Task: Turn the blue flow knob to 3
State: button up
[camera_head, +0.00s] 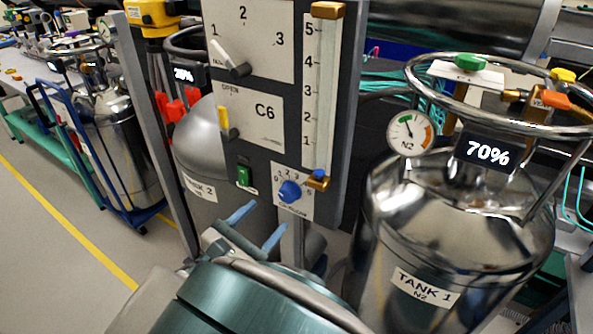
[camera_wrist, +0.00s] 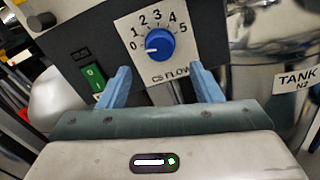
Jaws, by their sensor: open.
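The blue flow knob (camera_wrist: 160,44) sits on a white dial plate marked 0 to 5 and labelled "CS FLOW" in the wrist view. Its white pointer line points left, at or near 0. In the head view the blue knob (camera_head: 290,191) is low on the dark panel, below the C6 plate. My gripper (camera_wrist: 158,80) is open, its two blue fingers spread to either side below the knob, apart from it and empty. In the head view my gripper (camera_head: 258,224) is just below and left of the knob.
A green switch (camera_wrist: 93,76) is left of the knob, near my left finger. The flow tube (camera_head: 319,100) with a blue float stands above the knob. Tank 1 (camera_head: 425,287) is close on the right; Tank 2 (camera_head: 199,190) is behind the panel's left side.

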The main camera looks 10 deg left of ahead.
aim_at(285, 198)
jog(key=x, duration=0.6)
jog(key=shift+w+d+b, duration=0.2)
jog(key=shift+w+b, duration=0.1)
jog(key=shift+b, duration=0.05)
jog(key=c, duration=1)
